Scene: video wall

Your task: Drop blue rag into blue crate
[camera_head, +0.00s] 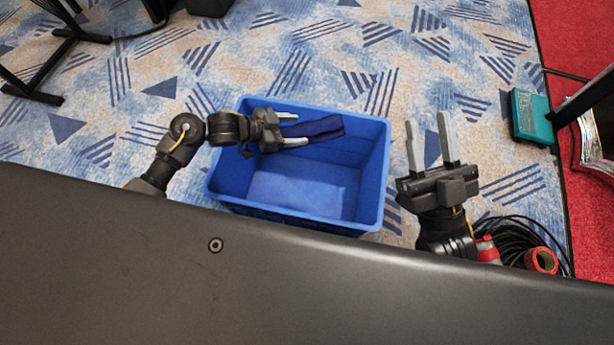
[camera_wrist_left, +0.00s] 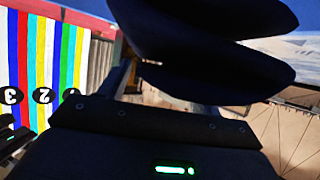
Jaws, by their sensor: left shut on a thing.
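The blue crate (camera_head: 300,208) stands open on the carpet in the middle of the head view. My left gripper (camera_head: 292,130) is above the crate's far left part, shut on the dark blue rag (camera_head: 322,128). The rag stretches to the right from the fingers, over the crate's opening. In the left wrist view the rag (camera_wrist_left: 215,65) shows as a large dark shape in front of the gripper. My right gripper (camera_head: 430,148) is open and empty, to the right of the crate, with its fingers pointing away from me. The crate's floor, where visible, looks empty.
A teal box (camera_head: 532,117) lies at the red carpet's edge on the right. Coiled black cable (camera_head: 515,240) and a red roll (camera_head: 541,261) lie at the lower right. Black stand legs (camera_head: 45,60) are at the upper left. A dark surface fills the near edge.

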